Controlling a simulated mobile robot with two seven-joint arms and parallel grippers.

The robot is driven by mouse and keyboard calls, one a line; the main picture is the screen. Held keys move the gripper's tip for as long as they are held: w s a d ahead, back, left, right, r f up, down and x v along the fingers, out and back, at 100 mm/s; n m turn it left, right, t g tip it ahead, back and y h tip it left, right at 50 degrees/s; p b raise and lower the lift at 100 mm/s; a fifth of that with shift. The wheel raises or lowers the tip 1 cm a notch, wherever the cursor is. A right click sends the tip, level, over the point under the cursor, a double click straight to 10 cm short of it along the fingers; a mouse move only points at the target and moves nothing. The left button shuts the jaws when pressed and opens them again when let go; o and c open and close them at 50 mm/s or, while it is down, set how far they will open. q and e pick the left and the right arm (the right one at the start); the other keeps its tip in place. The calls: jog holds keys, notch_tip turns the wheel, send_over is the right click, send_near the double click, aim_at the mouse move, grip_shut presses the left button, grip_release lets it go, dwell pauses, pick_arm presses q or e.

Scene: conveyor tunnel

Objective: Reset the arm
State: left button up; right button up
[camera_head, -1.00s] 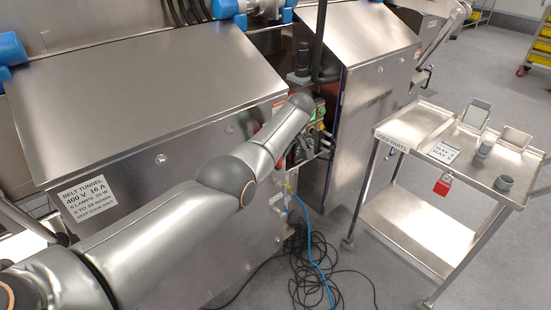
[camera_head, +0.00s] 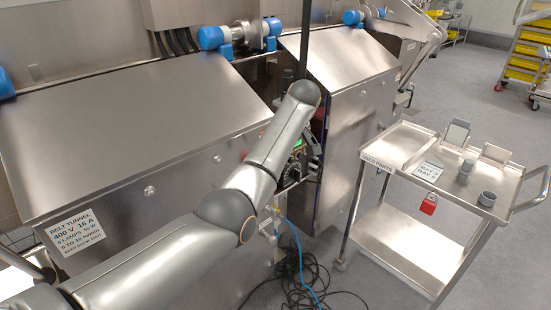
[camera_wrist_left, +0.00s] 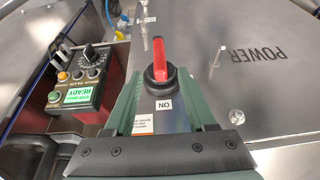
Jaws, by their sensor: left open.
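My left arm reaches in from the left of the head view, and its wrist end is over the gap between the two steel machine housings. The left gripper is mostly hidden there behind my arm. In the left wrist view the left gripper (camera_wrist_left: 160,88) is open, with a dark green finger on either side. A red rotary switch handle (camera_wrist_left: 159,56) on a black round base shows between the fingers, above a label reading ON. I cannot tell whether the fingers touch it. My right gripper is in neither view.
A control box (camera_wrist_left: 84,80) with a knob, buttons and a green READY screen is left of the switch. A steel cart (camera_head: 395,215) stands at the right. Black and blue cables (camera_head: 300,275) lie on the floor below my arm.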

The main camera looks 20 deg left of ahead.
pick_arm(q)
jog(key=shift+d+r, duration=0.15)
jog(key=shift+r, duration=0.15)
jog(key=s+d+f+m+t+h+p, duration=0.1)
jog(key=s+f+m, duration=0.2)
jog(key=f, duration=0.6)
jog(key=s+f+m+t, duration=0.2)
jog(key=s+f, duration=0.1)
jog(key=f, duration=0.6)
jog(key=s+d+f+m+t+h+p, duration=0.1)
jog(key=s+f+m, duration=0.25)
jog(key=f, duration=0.55)
jog(key=s+d+m+t+h+p, duration=0.1)
jog(key=s+d+m+h, duration=0.1)
jog(key=s, duration=1)
jog(key=s+d+f+m+t+h, duration=0.1)
jog(key=s+d+m, duration=0.4)
jog(key=s, duration=0.7)
jog(key=shift+s+d+t+h+p, duration=0.25)
jog(key=shift+d+t+h+p, duration=0.15)
jog(key=shift+t+h, duration=0.4)
